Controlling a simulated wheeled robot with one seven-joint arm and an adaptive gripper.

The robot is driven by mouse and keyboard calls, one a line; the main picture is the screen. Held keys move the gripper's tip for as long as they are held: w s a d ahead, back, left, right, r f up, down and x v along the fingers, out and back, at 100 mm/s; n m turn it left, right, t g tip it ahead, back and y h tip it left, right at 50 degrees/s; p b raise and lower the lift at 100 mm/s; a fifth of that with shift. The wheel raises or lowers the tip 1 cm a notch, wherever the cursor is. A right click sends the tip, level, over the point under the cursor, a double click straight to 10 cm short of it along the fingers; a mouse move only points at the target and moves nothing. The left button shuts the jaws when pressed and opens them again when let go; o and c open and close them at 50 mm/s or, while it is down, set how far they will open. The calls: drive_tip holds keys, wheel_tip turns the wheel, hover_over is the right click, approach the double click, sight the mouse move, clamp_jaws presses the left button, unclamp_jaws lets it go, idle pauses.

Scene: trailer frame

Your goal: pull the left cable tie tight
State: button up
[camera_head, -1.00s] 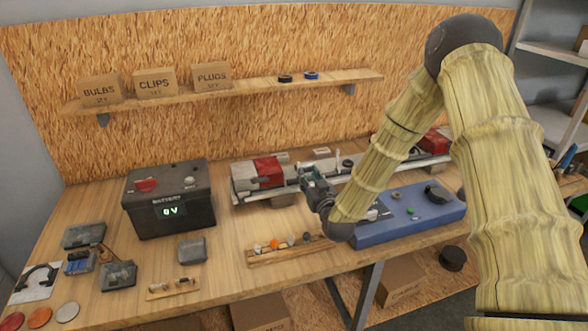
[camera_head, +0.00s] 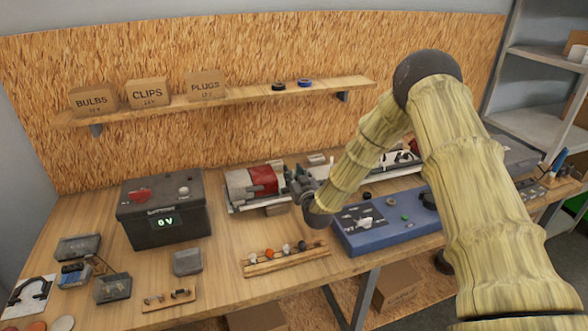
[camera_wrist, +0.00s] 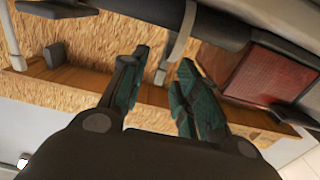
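A pale grey strip, which looks like a cable tie (camera_wrist: 183,38), curves down from a grey bar in the wrist view. Its lower end hangs between my fingertips. My gripper (camera_wrist: 164,60) is open, one green-padded finger on each side of the strip, with gaps showing. In the head view my gripper (camera_head: 303,184) is at the trailer frame, just right of the red lens (camera_head: 264,179); the tie cannot be made out there. The red lens also shows at the right of the wrist view (camera_wrist: 262,75). Which tie this is, the wrist view alone does not tell.
A blue panel (camera_head: 352,243) lies right of my gripper, and a wooden strip with small coloured parts (camera_head: 290,263) lies in front. A black battery (camera_head: 140,228) reading 0 V stands left. A shelf (camera_head: 235,98) with boxes runs behind.

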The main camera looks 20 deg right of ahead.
drive_tip(key=shift+w, duration=0.65)
drive_tip(key=shift+c, duration=0.3)
clamp_jaws()
drive_tip(key=shift+r+b, duration=0.3)
drive_tip(key=shift+r, duration=1)
drive_tip(key=shift+o, duration=0.3)
unclamp_jaws()
drive_tip(key=shift+d, duration=0.1)
